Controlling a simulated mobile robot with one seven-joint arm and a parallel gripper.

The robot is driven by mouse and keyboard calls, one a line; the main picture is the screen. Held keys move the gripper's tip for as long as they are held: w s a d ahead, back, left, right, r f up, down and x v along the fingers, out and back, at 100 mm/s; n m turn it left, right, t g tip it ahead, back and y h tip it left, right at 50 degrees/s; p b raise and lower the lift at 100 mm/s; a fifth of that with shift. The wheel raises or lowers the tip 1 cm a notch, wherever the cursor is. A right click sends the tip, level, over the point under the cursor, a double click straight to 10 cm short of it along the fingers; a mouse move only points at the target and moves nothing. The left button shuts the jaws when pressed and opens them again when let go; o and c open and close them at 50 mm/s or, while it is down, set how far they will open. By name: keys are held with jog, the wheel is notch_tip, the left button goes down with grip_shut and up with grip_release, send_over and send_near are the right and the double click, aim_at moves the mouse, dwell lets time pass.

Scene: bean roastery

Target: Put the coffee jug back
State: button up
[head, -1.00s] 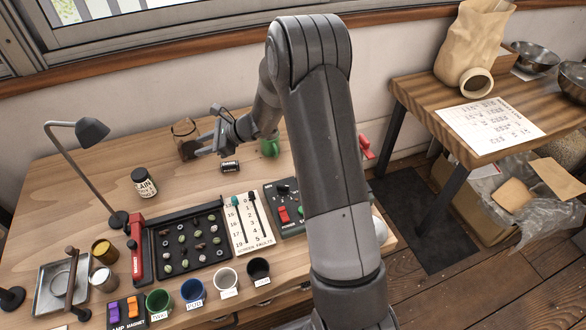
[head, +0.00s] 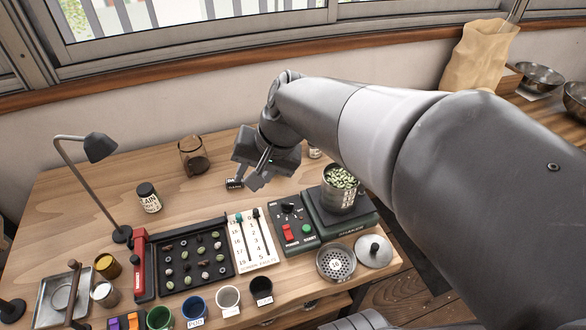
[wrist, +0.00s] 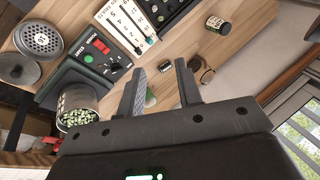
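The coffee jug (head: 193,157) is a clear glass vessel with dark coffee in its bottom. It stands upright at the back of the wooden bench, near the wall. It also shows in the wrist view (wrist: 206,74), just right of the fingers. My gripper (head: 245,183) is to the right of the jug and apart from it, above the bench. In the wrist view my gripper's fingers (wrist: 161,78) are spread with nothing held between them. A small dark labelled item (head: 234,184) lies on the bench below the gripper. No marked place for the jug is visible.
A metal canister of green beans (head: 341,195) stands on a dark green machine (head: 350,217) under my arm. The bench between jar and jug is clear.

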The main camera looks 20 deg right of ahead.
jog(key=s+d+r+n+t+h, duration=0.2)
jog(key=s+d+n+h, duration=0.2)
jog(key=s+d, duration=0.3)
jog(key=shift+s, duration=1.1)
